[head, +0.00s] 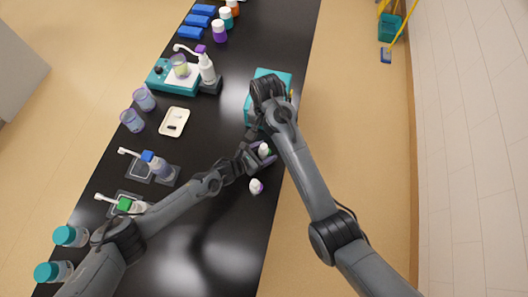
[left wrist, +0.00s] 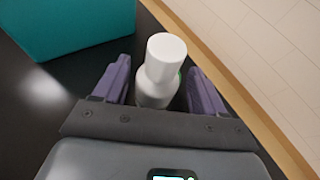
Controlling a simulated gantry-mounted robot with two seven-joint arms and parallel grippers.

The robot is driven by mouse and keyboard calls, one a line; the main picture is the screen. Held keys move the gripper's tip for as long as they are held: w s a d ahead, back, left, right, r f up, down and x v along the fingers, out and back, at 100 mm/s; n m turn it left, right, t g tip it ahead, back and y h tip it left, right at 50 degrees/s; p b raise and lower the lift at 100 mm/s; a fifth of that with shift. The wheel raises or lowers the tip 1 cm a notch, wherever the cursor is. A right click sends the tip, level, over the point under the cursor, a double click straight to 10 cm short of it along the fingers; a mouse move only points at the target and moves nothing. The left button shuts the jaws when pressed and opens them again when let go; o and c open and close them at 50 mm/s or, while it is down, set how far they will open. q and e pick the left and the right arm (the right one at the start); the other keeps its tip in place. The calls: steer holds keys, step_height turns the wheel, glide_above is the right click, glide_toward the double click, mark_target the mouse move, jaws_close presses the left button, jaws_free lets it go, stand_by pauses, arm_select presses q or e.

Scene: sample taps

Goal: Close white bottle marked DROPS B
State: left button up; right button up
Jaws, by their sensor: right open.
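A small white bottle with a green mark (head: 264,150) is at the right part of the black counter. In the left wrist view this bottle (left wrist: 156,85), with a white top, stands between the purple fingers, and its label cannot be read. My left gripper (head: 261,154) has its fingers around it, with narrow gaps visible on both sides in the left wrist view (left wrist: 159,75). A second small white and purple bottle (head: 256,186) is just below in the head view. My right gripper (head: 256,124) is just above the left one, open, its fingertips mostly hidden by my arm.
A teal box (head: 283,77) lies beside my right wrist and also shows in the left wrist view (left wrist: 75,20). A pump bottle (head: 206,68), a tray (head: 174,122), cups (head: 132,120) and jars (head: 70,236) line the counter's left side. The counter's right edge is close.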

arm_select(q)
steer(key=shift+o, duration=0.2)
steer(key=shift+s+a+r, duration=0.25)
steer(key=shift+a, duration=0.15)
steer(key=v, duration=0.9)
steer(key=shift+s+a+r+p, duration=0.1)
steer(key=shift+s+a+p, duration=0.15)
steer(key=shift+a+p, duration=0.1)
